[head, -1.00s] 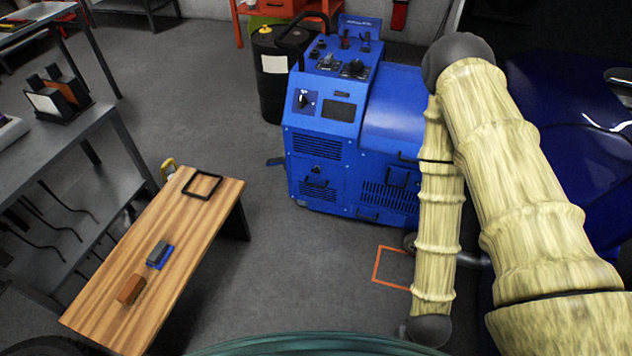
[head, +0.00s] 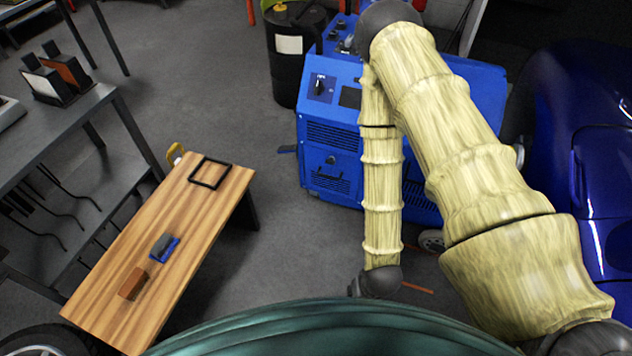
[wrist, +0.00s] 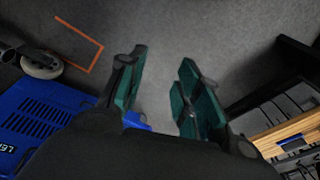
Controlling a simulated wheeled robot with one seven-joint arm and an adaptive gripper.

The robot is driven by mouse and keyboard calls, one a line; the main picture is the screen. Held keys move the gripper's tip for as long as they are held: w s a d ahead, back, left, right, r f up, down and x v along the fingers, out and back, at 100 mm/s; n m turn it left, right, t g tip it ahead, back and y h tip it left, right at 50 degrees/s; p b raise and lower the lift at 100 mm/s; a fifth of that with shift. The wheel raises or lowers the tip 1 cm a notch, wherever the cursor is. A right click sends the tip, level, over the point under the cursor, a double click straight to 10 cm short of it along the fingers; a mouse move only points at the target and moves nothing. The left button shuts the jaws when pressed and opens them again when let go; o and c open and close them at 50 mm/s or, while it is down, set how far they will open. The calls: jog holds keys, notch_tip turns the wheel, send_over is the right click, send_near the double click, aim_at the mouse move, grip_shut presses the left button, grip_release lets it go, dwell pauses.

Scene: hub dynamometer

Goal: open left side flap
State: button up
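The blue machine (head: 330,142) stands ahead in the head view, its right part hidden behind my arm. A panel with a small dark handle (head: 331,160) and slots sits low on its visible front. No open flap shows, and I cannot tell which panel is the left side flap. In the wrist view, the vented blue side of the machine (wrist: 35,112) is at lower left. My gripper (wrist: 163,72) has green finger pads held apart with nothing between them, over grey floor. It is apart from the machine. In the head view its fingers are hidden.
A wooden bench (head: 205,222) with a black frame (head: 210,173), a blue-grey block (head: 164,247) and a brown block (head: 133,283) stands left. A black drum (head: 292,70) is behind. A blue car (head: 590,150) is right. Floor between bench and machine is clear.

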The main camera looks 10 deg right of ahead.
jog(key=w+a+f+m+t+b, duration=0.2)
jog(key=w+f+m+t+b, duration=0.35)
jog(key=w, duration=0.75)
jog(key=w+a+f+m+t+b, duration=0.25)
jog(key=w+f+b, duration=0.35)
jog(key=w+f, duration=0.5)
jog(key=w+d+m+t+h+b, duration=0.1)
jog(key=w+d+m+t+b, duration=0.1)
jog(key=w, duration=0.9)
jog(key=w+d+f+m+t+h+b, duration=0.1)
jog(key=w+d+m+b, duration=0.4)
jog(key=w, duration=0.5)
jog(key=w+d+m+t+h+b, duration=0.1)
jog(key=w+d+m+t+b, duration=0.2)
jog(key=w+b, duration=0.3)
jog(key=w+d+m, duration=0.1)
jog(key=w, duration=0.4)
jog(key=shift+w+f+h, duration=0.3)
jog(key=shift+f, duration=0.05)
grip_shut()
